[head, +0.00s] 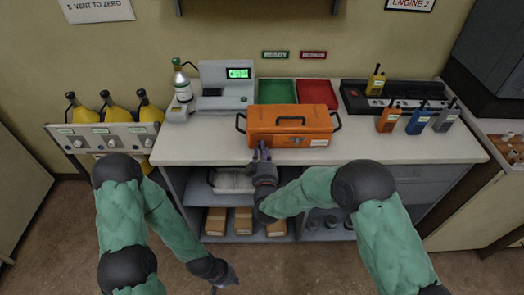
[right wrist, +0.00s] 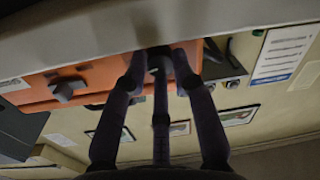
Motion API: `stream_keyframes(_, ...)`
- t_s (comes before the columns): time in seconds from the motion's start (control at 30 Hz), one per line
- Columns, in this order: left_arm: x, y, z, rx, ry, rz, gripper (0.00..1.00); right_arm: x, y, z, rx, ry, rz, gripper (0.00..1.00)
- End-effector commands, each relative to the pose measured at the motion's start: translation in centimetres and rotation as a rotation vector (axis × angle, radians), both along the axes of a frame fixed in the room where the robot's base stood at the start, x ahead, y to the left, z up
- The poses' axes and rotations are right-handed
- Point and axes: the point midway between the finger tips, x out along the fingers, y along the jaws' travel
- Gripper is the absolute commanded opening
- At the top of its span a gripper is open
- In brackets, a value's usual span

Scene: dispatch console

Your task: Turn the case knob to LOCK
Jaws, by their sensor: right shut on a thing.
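The orange case (head: 290,118) stands on the counter, its front facing me. My right gripper (head: 262,150) is at the lower left of the case front. In the right wrist view, its fingers (right wrist: 160,62) are closed around a dark knob (right wrist: 158,52) on the orange case face (right wrist: 105,75). The fingers hide much of this knob, and I cannot read its setting or any LOCK mark. A second dark fitting (right wrist: 67,90) on the case front is free. My left gripper (head: 230,280) hangs low over the floor, away from the case; its fingers are too small to read.
Green (head: 277,91) and red (head: 312,91) trays lie behind the case. A scale-like device (head: 227,85) and a green-topped bottle (head: 182,82) stand left. Radios (head: 388,118) stand right. The counter front (head: 400,152) is clear.

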Motion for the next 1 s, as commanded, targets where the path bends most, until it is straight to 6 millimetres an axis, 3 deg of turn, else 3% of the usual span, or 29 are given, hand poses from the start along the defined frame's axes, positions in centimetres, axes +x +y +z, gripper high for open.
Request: stream_keyframes(1.0, 0.0, 0.0, 3.5, 0.0, 0.0, 0.0, 0.0, 0.0, 0.1, 0.2, -0.957, -0.017, 0.001, 0.0)
